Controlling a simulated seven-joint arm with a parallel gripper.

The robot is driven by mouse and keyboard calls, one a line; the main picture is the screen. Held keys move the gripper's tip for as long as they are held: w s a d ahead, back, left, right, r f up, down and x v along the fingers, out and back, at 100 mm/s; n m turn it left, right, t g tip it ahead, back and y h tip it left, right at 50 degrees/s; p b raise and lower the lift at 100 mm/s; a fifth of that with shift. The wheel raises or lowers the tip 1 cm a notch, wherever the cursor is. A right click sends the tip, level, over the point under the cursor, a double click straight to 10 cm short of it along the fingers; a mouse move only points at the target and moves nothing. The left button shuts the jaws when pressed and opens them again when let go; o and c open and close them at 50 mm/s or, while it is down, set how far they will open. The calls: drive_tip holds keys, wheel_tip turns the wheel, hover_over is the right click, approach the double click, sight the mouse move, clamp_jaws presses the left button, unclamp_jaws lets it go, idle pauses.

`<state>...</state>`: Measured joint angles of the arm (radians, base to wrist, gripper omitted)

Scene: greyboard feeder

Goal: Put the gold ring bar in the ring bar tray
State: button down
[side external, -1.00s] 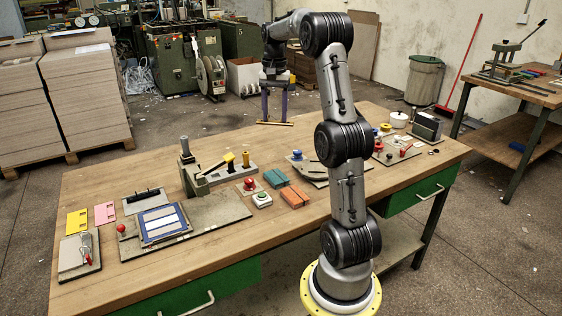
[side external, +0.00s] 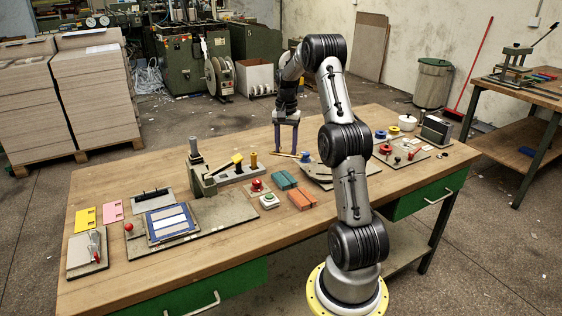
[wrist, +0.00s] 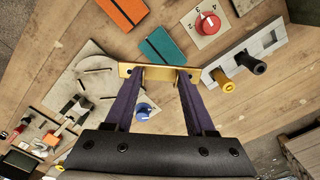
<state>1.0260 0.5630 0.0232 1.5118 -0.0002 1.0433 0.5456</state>
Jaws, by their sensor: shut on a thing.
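My gripper (wrist: 153,78) is shut on the gold ring bar (wrist: 158,70), a thin gold strip lying across both fingertips in the wrist view. In the side external view my gripper (side external: 286,149) points down over the far part of the table, with the bar (side external: 284,154) at its tips. Its exact height above the table is hard to judge. A grey slotted tray (wrist: 279,33) lies right of the gripper in the wrist view, with a yellow and a black peg at its near end. It looks like the ring bar tray, but I cannot be certain.
A teal block (wrist: 161,46), an orange block (wrist: 124,10) and a red dial (wrist: 208,23) lie beyond the gripper in the wrist view. A blue knob (wrist: 143,110) shows between the fingers. A grey plate (wrist: 85,62) lies to the left. A lever press (side external: 197,178) stands by the tray.

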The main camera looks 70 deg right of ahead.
drive_tip(key=w+d+f, duration=0.2)
drive_tip(key=w+d, duration=0.1)
drive_tip(key=d, duration=0.1)
hover_over(279, 169)
drive_tip(key=f, duration=0.5)
drive_tip(key=shift+s+a+f, duration=0.15)
drive_tip(key=shift+a, duration=0.15)
drive_tip(key=shift+d+f, duration=0.2)
drive_tip(key=shift+f, duration=1.65)
drive_tip(key=shift+f, duration=0.1)
drive_tip(key=shift+c, duration=1.2)
unclamp_jaws()
